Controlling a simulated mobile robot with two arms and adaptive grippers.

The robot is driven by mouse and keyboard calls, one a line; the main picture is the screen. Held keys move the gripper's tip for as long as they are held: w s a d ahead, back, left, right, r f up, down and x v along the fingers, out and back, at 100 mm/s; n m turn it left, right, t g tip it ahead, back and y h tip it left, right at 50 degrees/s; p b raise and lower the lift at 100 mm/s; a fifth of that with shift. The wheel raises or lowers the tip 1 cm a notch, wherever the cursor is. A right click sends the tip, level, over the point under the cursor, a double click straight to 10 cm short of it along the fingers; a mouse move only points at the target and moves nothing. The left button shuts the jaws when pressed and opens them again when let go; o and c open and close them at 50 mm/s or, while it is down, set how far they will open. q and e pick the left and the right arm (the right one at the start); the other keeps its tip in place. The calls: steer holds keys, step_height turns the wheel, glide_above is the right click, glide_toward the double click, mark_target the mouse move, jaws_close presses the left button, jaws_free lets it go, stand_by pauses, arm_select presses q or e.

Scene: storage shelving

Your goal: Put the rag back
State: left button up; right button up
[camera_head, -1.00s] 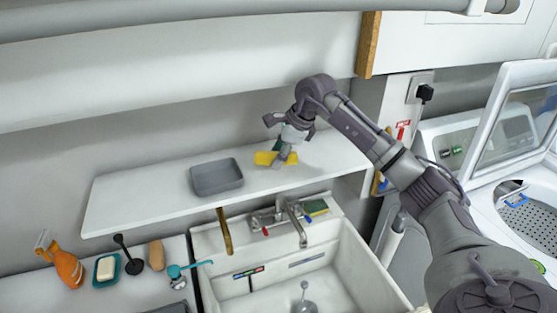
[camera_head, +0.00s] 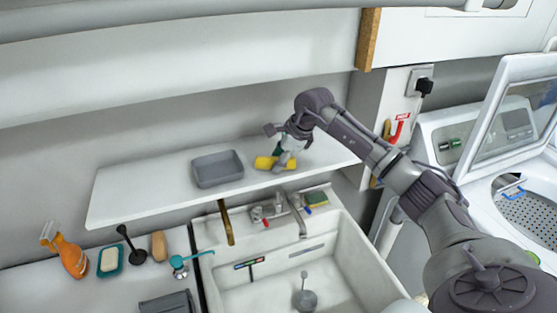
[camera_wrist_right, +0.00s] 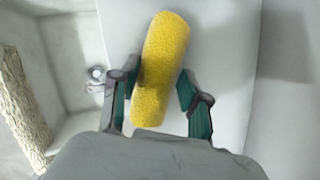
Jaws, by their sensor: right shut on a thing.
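The yellow rag (camera_head: 264,162), rolled up, is at the white wall shelf (camera_head: 130,200), right of the grey tray. My right gripper (camera_head: 281,158) is over the shelf with its fingers on the rag. In the right wrist view the rag (camera_wrist_right: 165,50) is a fuzzy yellow roll between the two fingers of the gripper (camera_wrist_right: 155,85), with the white shelf surface behind it. I cannot tell whether the rag touches the shelf. My left gripper is not in view.
The grey tray (camera_head: 217,168) stands on the shelf. Below are a sink (camera_head: 350,262) with a faucet (camera_head: 297,215) and a sponge (camera_head: 316,199). An orange spray bottle (camera_head: 72,259) and soap dish (camera_head: 110,261) stand at lower left. A washing machine (camera_head: 460,135) is at right. The shelf's left half is clear.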

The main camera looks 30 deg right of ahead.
steer(key=o, duration=0.9)
steer(key=shift+s+a+f, duration=0.1)
steer(key=shift+s+f, duration=0.2)
steer(key=shift+f, duration=0.4)
steer(key=shift+o, duration=0.6)
steer(key=shift+w, duration=0.25)
steer(key=shift+d+r, duration=0.15)
steer(key=shift+d, duration=0.05)
